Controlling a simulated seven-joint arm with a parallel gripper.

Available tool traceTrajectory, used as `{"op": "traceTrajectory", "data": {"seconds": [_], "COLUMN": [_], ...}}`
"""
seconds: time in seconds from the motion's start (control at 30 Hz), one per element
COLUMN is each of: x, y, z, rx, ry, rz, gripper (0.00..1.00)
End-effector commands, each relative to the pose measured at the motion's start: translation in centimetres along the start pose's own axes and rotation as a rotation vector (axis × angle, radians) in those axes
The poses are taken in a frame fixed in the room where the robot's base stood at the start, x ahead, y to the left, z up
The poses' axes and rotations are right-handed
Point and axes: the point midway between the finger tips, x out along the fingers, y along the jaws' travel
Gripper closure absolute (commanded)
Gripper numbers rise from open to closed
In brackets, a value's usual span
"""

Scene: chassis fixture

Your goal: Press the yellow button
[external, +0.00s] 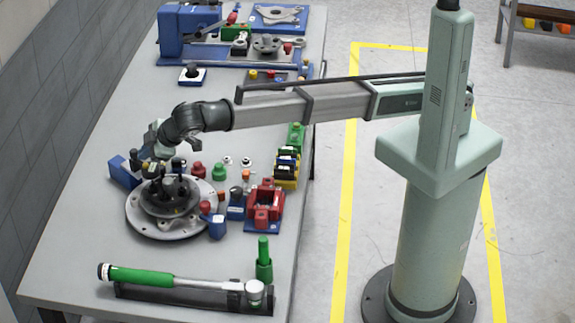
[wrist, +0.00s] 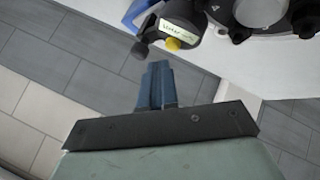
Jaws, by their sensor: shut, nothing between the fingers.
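The yellow button (wrist: 172,44) is a small round cap on a black part with a pale label (wrist: 181,31), near the top of the wrist view. A dark knob (wrist: 140,49) sits just left of the button. My gripper (wrist: 157,66) is shut and empty, its blue fingertips just below the button in the picture; a gap shows between them. In the external view my gripper (external: 149,150) is at the far-left side of the round metal chassis plate (external: 140,217). I cannot make out this button in the external view.
Red, green and blue parts stand right of the plate, including a red block (external: 264,203). A green-handled tool (external: 140,276) lies at the front, with a green peg (external: 263,262) beside it. A blue fixture (external: 172,32) stands at the back. The table's front-left area is clear.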

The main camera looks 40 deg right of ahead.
Motion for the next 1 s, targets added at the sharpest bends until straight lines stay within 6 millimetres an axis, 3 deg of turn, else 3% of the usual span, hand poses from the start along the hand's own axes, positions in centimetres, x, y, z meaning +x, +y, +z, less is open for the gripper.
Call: {"op": "traceTrajectory", "data": {"seconds": [1.0], "x": [0.78], "y": [-0.56], "z": [0.56], "rx": [0.0], "ry": [0.0], "rz": [0.0], "gripper": [1.0]}}
